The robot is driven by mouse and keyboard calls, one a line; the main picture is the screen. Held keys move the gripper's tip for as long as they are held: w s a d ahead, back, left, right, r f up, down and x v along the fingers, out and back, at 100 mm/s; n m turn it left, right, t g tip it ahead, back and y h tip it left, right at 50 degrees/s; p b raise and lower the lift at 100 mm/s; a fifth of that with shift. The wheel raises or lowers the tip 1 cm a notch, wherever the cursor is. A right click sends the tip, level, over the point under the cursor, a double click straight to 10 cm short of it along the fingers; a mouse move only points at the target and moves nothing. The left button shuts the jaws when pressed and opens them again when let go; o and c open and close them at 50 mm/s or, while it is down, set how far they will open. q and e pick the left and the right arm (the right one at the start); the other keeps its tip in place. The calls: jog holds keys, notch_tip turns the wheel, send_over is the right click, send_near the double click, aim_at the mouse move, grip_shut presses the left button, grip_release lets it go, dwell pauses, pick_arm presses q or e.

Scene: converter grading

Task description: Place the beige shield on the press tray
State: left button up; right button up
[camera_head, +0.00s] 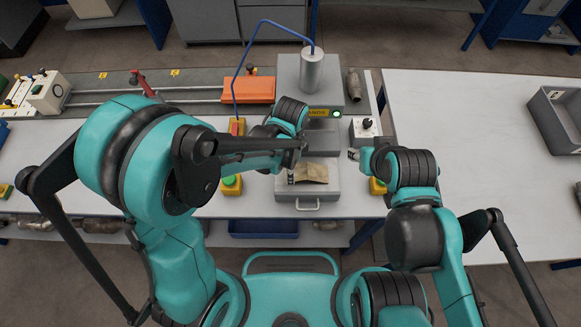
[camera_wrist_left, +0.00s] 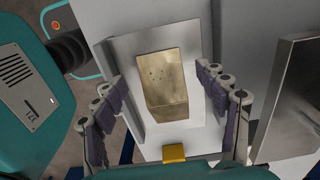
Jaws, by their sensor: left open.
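The beige shield (camera_head: 312,173) is a bent tan plate lying on the press tray (camera_head: 325,194), a grey metal drawer with a front handle. In the left wrist view the shield (camera_wrist_left: 164,80) lies within the tray's pale metal surface (camera_wrist_left: 127,52). My left gripper (camera_head: 291,174) is by the shield's left side in the head view. In the wrist view its fingers (camera_wrist_left: 165,95) are spread wide on both sides of the shield, with gaps and no grip on it. My right gripper (camera_head: 354,154) is right of the tray, empty-looking, its fingers too small to judge.
The press (camera_head: 340,95) with its metal cylinder (camera_head: 311,72) stands behind the tray. A green button box (camera_head: 231,183) is left of the tray, and a yellow box (camera_head: 377,187) right. An orange block (camera_head: 249,90) is farther back. The right table (camera_head: 470,150) is mostly clear beside a grey bin (camera_head: 560,120).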

pick_arm(q)
notch_tip(320, 180, up, 9)
jog(key=p, duration=0.2)
jog(key=s+a+r+n+t, duration=0.2)
jog(key=a+r+n, duration=0.3)
jog(key=a+n, duration=0.4)
jog(key=s+a+r+n+t, duration=0.3)
jog(key=a+r+n+t, duration=0.2)
jog(key=a+n, duration=0.3)
jog(key=shift+a+n, duration=0.4)
jog(key=shift+n, duration=0.1)
jog(key=shift+s+f, duration=0.1)
jog(key=shift+f, duration=0.05)
